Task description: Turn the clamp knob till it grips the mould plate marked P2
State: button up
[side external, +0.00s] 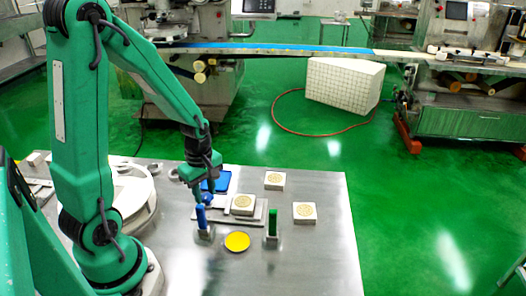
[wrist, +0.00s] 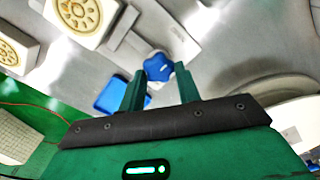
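The blue star-shaped clamp knob (wrist: 159,67) shows between the fingertips of my gripper (wrist: 160,72) in the wrist view. The fingers are apart on either side of it, with no clear contact. In the side view, my gripper (side external: 203,190) points down at the knob (side external: 208,199), at the left end of a grey clamp fixture (side external: 259,215). A pale square mould plate (side external: 242,204) with a round yellow pattern sits on the fixture; it shows at the upper left of the wrist view (wrist: 82,18). No P2 mark is readable, and I cannot tell whether the clamp touches the plate.
A blue upright piece (side external: 201,217) and a green one (side external: 272,223) stand at the fixture's front. Two more pale plates (side external: 274,179) (side external: 304,211) lie to the right. A yellow disc (side external: 237,242) lies in front, a blue pad (side external: 217,182) behind. The front right table is clear.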

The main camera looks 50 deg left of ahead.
jog(key=shift+m, duration=0.3)
jog(key=m, duration=0.5)
jog(key=shift+w+m, duration=0.15)
jog(key=shift+m, duration=0.25)
jog(key=m, duration=0.3)
jog(key=shift+m, duration=0.3)
jog(key=m, duration=0.3)
jog(key=shift+w+d+m, duration=0.15)
jog(key=shift+m, duration=0.25)
jog(key=m, duration=0.5)
jog(key=shift+d, duration=0.1)
jog(key=m, duration=0.5)
jog(key=shift+d, duration=0.1)
jog(key=o, duration=1)
